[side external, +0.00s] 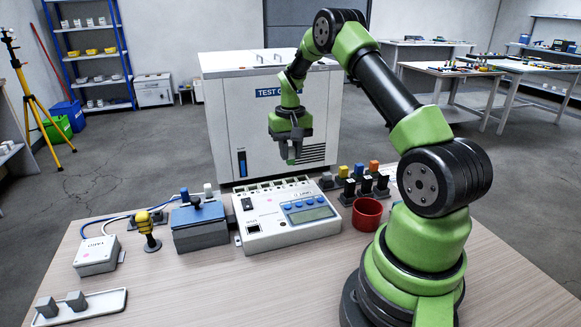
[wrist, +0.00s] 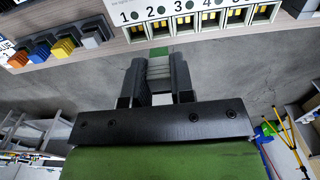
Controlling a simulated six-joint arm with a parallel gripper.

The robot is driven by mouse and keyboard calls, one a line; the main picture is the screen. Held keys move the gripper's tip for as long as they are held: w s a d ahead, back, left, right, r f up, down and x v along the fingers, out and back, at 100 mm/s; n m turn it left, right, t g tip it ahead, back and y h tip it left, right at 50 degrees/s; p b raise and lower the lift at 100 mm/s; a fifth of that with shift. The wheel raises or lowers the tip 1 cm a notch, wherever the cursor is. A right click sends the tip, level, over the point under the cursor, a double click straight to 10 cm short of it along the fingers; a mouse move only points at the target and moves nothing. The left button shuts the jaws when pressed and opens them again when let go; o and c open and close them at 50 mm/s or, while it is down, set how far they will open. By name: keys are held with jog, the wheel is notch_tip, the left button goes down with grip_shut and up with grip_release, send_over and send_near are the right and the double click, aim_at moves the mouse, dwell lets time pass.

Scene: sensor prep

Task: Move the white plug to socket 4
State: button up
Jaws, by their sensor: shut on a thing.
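My gripper (side external: 291,157) hangs above and behind the white instrument box (side external: 266,222), clear of it. In the wrist view my gripper (wrist: 158,92) is shut on the white plug (wrist: 159,70), a pale grey-white ribbed body with a green end, held between two dark fingers. In the side view the plug is small and mostly hidden by the fingers. The row of sockets (wrist: 212,22), with yellow contacts inside, shows at the top of the wrist view beside printed numbers. The row (side external: 272,186) runs along the box's back edge. The plug is apart from the sockets.
Coloured plugs (side external: 358,170) and black parts stand right of the box, near a red cup (side external: 367,214). A blue-grey box (side external: 200,232), a yellow-topped post (side external: 147,228) and a tray (side external: 103,304) are left. A white cabinet (side external: 225,110) stands behind.

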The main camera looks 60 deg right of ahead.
jog(key=r, duration=0.2)
jog(key=shift+w+a+r, duration=0.15)
jog(key=shift+w+r, duration=0.05)
jog(key=shift+r, duration=0.1)
jog(key=w+a+f, duration=0.2)
jog(key=w+a, duration=0.1)
jog(key=w+a+f, duration=0.1)
jog(key=shift+w+a, duration=0.15)
jog(key=shift+a, duration=0.05)
jog(key=shift+f, duration=1.6)
jog(key=shift+f, duration=1.3)
dwell(1.8)
jog(key=o, duration=1.1)
